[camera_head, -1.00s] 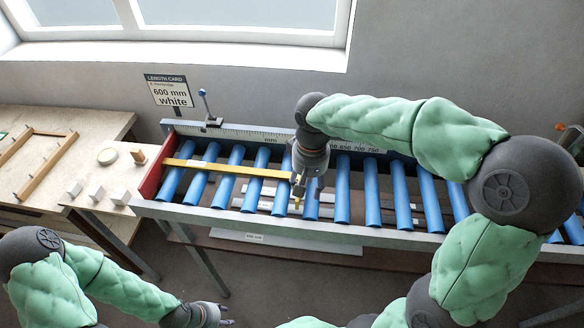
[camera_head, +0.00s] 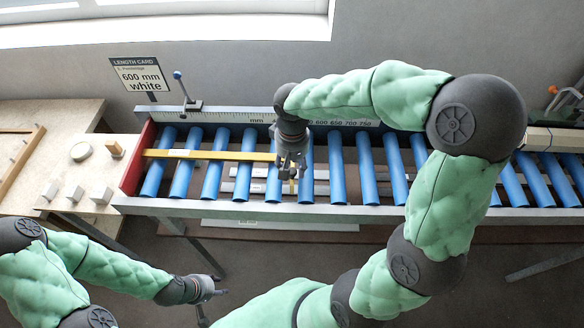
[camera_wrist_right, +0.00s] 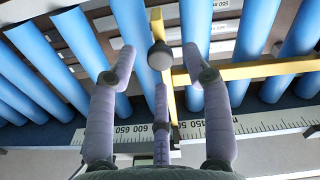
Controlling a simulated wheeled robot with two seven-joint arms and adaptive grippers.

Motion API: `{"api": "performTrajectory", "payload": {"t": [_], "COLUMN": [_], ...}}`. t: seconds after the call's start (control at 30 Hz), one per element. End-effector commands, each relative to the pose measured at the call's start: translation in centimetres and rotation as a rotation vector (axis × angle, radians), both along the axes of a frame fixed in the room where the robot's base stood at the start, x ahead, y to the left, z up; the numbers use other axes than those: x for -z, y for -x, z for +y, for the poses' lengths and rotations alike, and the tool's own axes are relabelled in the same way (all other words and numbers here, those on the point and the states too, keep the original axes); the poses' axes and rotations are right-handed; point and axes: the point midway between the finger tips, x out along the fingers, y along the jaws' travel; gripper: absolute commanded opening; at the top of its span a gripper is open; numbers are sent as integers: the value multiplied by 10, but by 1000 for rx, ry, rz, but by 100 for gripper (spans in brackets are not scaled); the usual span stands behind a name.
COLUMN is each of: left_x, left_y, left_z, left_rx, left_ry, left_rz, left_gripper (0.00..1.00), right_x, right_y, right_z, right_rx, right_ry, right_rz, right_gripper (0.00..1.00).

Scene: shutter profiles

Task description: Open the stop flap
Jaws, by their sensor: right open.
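A yellow crosspiece, apparently the stop flap, shows in the right wrist view (camera_wrist_right: 166,90), crossing the rollers from the ruler edge. A dark round knob (camera_wrist_right: 160,55) shows over it. In the head view my right gripper (camera_head: 291,168) covers most of it. A long yellow bar (camera_head: 205,155) lies across the rollers and meets it. My right gripper is open above the crosspiece, its purple fingers on either side of the knob, apparently not touching. My left gripper (camera_head: 220,292) is low in front of the conveyor, away from it; its fingers are too small to judge.
The blue roller conveyor (camera_head: 337,170) has a red end plate (camera_head: 133,165) and a ruler (camera_head: 225,117) behind. A blue-knobbed lever (camera_head: 178,76) stands at the ruler. Small white blocks (camera_head: 101,195) sit on the left bench. A length card (camera_head: 140,77) reads 600 mm white.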

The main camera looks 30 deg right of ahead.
Motion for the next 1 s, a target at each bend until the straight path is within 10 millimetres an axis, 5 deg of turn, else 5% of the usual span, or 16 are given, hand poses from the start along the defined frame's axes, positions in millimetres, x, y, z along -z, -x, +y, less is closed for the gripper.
{"api": "performTrajectory", "payload": {"t": [0.47,0.5,0.67,1.0], "left_x": [2,2,2,-3], "left_y": [0,0,0,0], "left_z": [0,0,0,0], "left_rx": [0,0,0,0], "left_ry": [0,0,0,0], "left_rz": [0,0,0,0], "left_gripper": [40,40,40,40], "right_x": [16,16,16,13], "right_y": [0,0,0,0], "right_z": [0,0,0,0], "right_rx": [0,0,0,0], "right_ry": [-1,-1,-1,-4], "right_rz": [0,0,0,8], "right_gripper": [50,47,2,0]}}
